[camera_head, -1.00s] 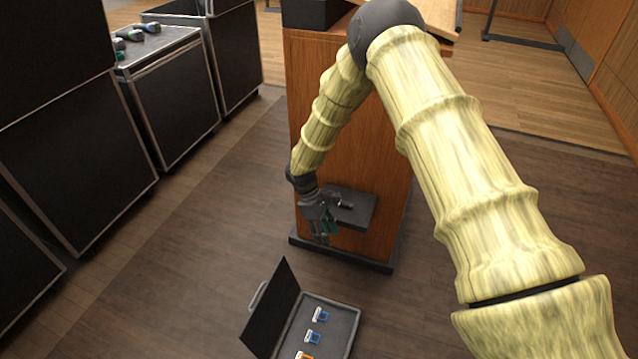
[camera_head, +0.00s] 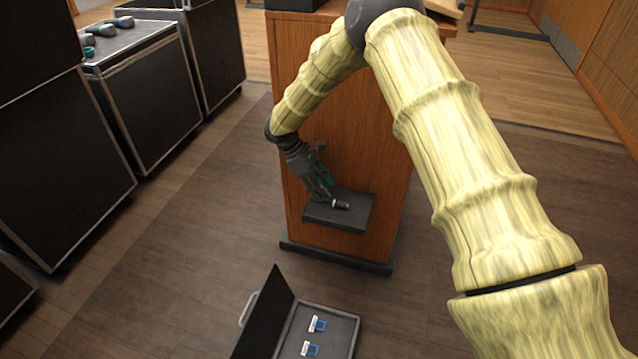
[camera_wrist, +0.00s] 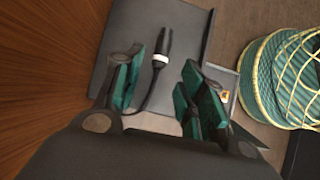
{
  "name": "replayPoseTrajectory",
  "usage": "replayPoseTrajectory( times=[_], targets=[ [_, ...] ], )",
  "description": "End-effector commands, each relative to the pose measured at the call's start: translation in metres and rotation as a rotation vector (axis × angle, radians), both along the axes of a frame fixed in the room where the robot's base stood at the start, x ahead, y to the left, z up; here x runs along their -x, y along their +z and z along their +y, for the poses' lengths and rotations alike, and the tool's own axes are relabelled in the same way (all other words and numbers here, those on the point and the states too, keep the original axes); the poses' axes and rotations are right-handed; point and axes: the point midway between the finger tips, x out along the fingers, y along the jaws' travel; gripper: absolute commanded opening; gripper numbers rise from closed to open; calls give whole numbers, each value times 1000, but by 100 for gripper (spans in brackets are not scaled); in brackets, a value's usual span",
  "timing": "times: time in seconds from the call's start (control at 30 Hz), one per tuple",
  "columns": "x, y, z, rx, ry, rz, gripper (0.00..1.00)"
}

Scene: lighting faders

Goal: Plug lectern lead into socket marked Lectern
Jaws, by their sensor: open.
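The lead's dark connector with a pale ring (camera_wrist: 160,60) lies on a small dark shelf (camera_head: 350,218) on the front of the wooden lectern. In the head view the connector (camera_head: 340,204) shows at the tips of my gripper. My gripper (camera_head: 333,198) is open above the shelf. In the wrist view its green-padded fingers (camera_wrist: 160,88) stand on either side of the connector and cable, with gaps on both sides; I cannot tell their height above it. The cable runs down between the fingers. No socket marked Lectern can be made out.
An open case (camera_head: 353,318) with blue-and-white items (camera_head: 316,324) lies on the floor in front of the lectern (camera_head: 265,244). Dark flight cases (camera_head: 150,110) stand at left, one with several microphones (camera_head: 88,38) on top. The floor between is clear.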

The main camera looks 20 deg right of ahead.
Motion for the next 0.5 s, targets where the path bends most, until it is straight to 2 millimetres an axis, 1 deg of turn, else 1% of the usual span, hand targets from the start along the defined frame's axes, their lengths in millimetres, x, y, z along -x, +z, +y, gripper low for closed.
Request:
replayPoseTrajectory(
  times=[0.03,0.07,0.1,0.3,0.5],
  targets=[
    [2,-9,-3,-1,0,1,40],
    [3,-11,-5,-1,0,1,40],
    [5,-11,-7,1,1,1,40],
    [12,-27,-17,1,-2,2,40],
    [15,-37,-24,0,-3,2,40]
  ],
)
